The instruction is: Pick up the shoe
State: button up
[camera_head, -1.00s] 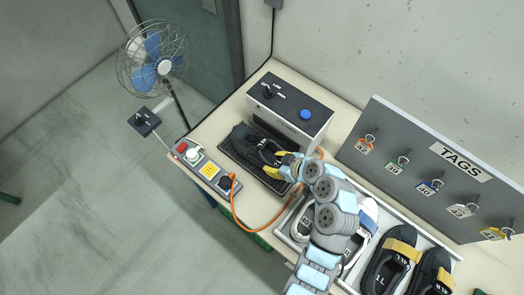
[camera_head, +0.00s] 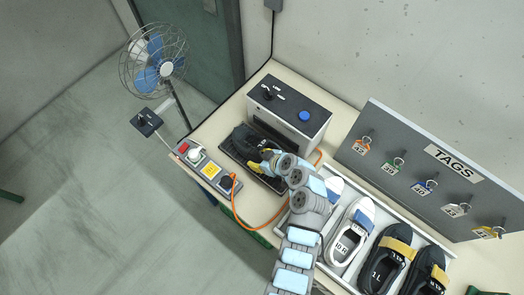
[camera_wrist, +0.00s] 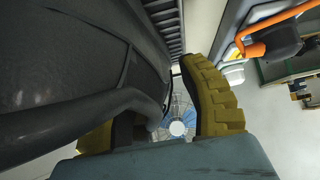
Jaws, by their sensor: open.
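A black shoe (camera_head: 240,138) lies on a dark tray (camera_head: 229,150) at the front of the grey machine. My gripper (camera_head: 268,158), with yellow fingers, is open at the near right end of this shoe and overlaps it in the head view. In the wrist view, a large dark surface, apparently the shoe (camera_wrist: 70,75), fills the left side and partly hides the left finger. The right finger stands clear of it. I cannot tell whether the fingers touch the shoe.
The machine (camera_head: 290,112) with a blue button stands behind the tray. A white tray (camera_head: 372,210) holds several shoes at the right, below a TAGS board (camera_head: 430,165). A fan (camera_head: 153,62) stands at the left.

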jog(key=shift+w+a+f, duration=0.15)
jog(key=shift+a+f, duration=0.1)
jog(key=shift+f, duration=0.1)
grip_shut()
dwell(0.4)
jog(key=shift+r+b, duration=0.35)
jog(key=shift+r, duration=0.35)
jog(key=s+r+b, duration=0.3)
jog(key=s+r, duration=0.8)
jog(key=s, duration=0.3)
jog(key=shift+d+r, duration=0.15)
jog(key=shift+r, duration=0.2)
